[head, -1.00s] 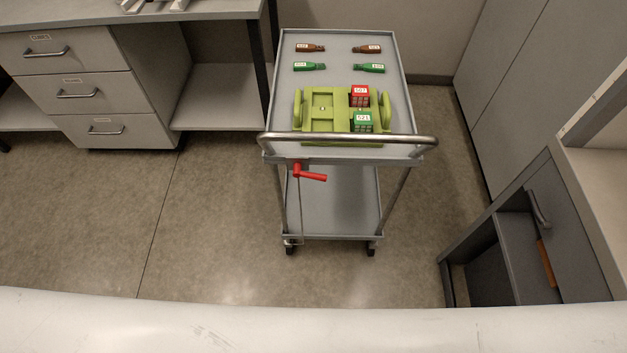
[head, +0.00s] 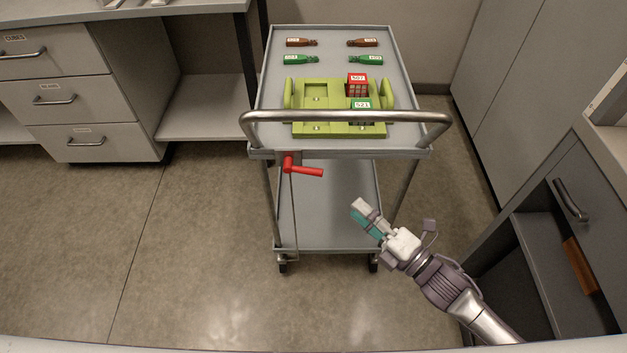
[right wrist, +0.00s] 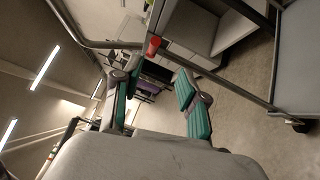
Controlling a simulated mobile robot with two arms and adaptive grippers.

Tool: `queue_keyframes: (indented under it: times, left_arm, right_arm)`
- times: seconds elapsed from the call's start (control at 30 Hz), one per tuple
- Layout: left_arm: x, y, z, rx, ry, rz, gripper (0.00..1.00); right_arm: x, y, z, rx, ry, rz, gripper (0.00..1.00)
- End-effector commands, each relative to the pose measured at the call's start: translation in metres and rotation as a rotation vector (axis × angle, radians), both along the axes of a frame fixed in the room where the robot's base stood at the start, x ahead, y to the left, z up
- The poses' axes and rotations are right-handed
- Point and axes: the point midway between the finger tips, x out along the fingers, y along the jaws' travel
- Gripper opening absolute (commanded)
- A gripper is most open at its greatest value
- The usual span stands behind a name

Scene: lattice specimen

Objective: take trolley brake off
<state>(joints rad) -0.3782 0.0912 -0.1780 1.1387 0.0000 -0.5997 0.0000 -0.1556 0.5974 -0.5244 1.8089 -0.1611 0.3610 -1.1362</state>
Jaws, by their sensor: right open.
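The grey trolley (head: 330,203) stands ahead with its push handle (head: 345,116) toward me. A red brake lever (head: 303,167) sits at the trolley's left front, just below the top tray, its grip pointing right and slightly down. A thin rod runs from it down toward the left front wheel. My right gripper (head: 365,216) is open and empty, in front of the trolley, to the right of and below the red lever. In the right wrist view, the red lever (right wrist: 153,46) shows beyond the open fingers (right wrist: 160,95). My left gripper is not in view.
A drawer cabinet (head: 75,100) stands left, a grey cabinet (head: 570,200) right. Floor (head: 190,260) at left front is clear.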

Motion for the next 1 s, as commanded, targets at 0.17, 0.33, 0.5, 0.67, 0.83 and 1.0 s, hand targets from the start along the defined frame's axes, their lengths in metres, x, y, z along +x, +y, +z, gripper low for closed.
queue_keyframes:
  times: [0.17, 0.33, 0.5, 0.67, 0.83, 1.0]
  left_arm:
    - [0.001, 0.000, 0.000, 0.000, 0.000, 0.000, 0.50]
    - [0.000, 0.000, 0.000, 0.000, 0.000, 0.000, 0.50]
    - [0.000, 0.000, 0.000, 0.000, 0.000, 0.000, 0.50]
    - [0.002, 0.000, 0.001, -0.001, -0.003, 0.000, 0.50]
    - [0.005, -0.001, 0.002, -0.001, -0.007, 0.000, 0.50]
    - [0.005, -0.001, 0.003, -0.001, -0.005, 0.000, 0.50]
  right_arm:
    - [0.006, 0.012, 0.010, -0.005, -0.035, 0.016, 0.42]
    - [0.028, 0.034, 0.014, -0.003, -0.035, 0.014, 0.42]
    - [0.054, 0.060, 0.018, -0.003, -0.034, 0.014, 0.42]
    - [0.075, 0.081, 0.020, -0.003, -0.031, 0.014, 0.42]
    - [0.089, 0.095, 0.021, -0.005, -0.029, 0.012, 0.42]
    - [0.094, 0.101, 0.022, -0.006, -0.028, 0.013, 0.42]
